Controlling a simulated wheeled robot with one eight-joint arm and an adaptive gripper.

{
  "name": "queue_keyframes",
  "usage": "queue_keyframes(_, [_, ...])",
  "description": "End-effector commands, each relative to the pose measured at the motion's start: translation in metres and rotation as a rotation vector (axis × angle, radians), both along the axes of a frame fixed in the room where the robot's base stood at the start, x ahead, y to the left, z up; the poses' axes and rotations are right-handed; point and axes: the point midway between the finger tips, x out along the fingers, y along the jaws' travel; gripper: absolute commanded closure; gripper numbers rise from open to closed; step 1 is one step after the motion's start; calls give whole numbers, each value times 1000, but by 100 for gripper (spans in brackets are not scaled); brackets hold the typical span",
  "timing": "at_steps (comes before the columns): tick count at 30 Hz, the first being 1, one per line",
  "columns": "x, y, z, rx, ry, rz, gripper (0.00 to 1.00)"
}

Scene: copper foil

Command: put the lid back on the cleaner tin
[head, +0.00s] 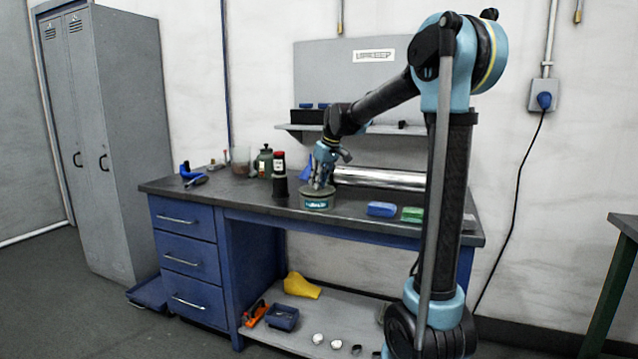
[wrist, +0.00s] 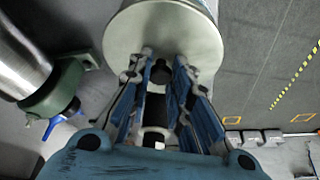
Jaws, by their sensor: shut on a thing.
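The cleaner tin (head: 317,205), short and round with a teal label, stands upright on the workbench near its front edge. My gripper (head: 319,186) points down over the tin. In the wrist view my gripper (wrist: 160,80) is shut on the small dark knob of the pale round lid (wrist: 165,28). In the head view the lid is at the top of the tin, below the fingers. I cannot tell whether it rests on the rim or hangs just above it. The fingers hide part of the lid.
A shiny metal roll (head: 382,179) lies behind the tin. A dark jar with a red top (head: 279,178) stands close on the left. A blue block (head: 381,209) and a green sponge (head: 412,214) lie to the right. The bench top (head: 235,194) is clear at the front left.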

Motion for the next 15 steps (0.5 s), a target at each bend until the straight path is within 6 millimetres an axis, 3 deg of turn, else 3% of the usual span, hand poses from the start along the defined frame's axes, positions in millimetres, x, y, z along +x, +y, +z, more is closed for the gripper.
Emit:
queue_keyframes(6, [0,0,0,0,0,0,100])
queue_keyframes(7, [0,0,0,0,0,0,79])
queue_keyframes(10, [0,0,0,0,0,0,58])
queue_keyframes(15, [0,0,0,0,0,0,58])
